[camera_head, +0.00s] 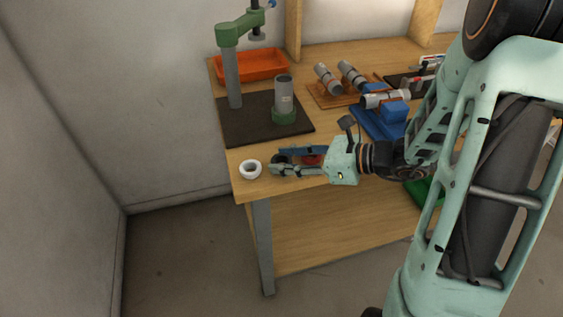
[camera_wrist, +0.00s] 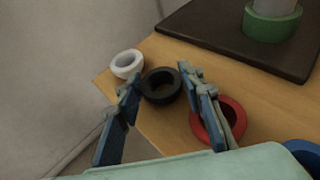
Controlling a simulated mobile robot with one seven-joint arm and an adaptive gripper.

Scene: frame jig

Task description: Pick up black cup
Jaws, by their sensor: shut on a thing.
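The black cup (camera_wrist: 161,86) looks like a short, thick ring and sits between my fingertips in the wrist view. My gripper (camera_wrist: 160,83) is shut on it, with one finger against each side. In the head view my gripper (camera_head: 278,163) lies low over the near left corner of the table, and the black cup (camera_head: 280,158) shows only in part between the fingers. I cannot tell whether the cup touches the tabletop.
A white ring (camera_wrist: 126,63) lies just left of the black cup. A red ring (camera_wrist: 218,120) lies beside my right finger. A dark mat (camera_head: 242,133) with a green-based press stands behind, and an orange tray (camera_head: 283,68) is at the back. The table's left edge is close.

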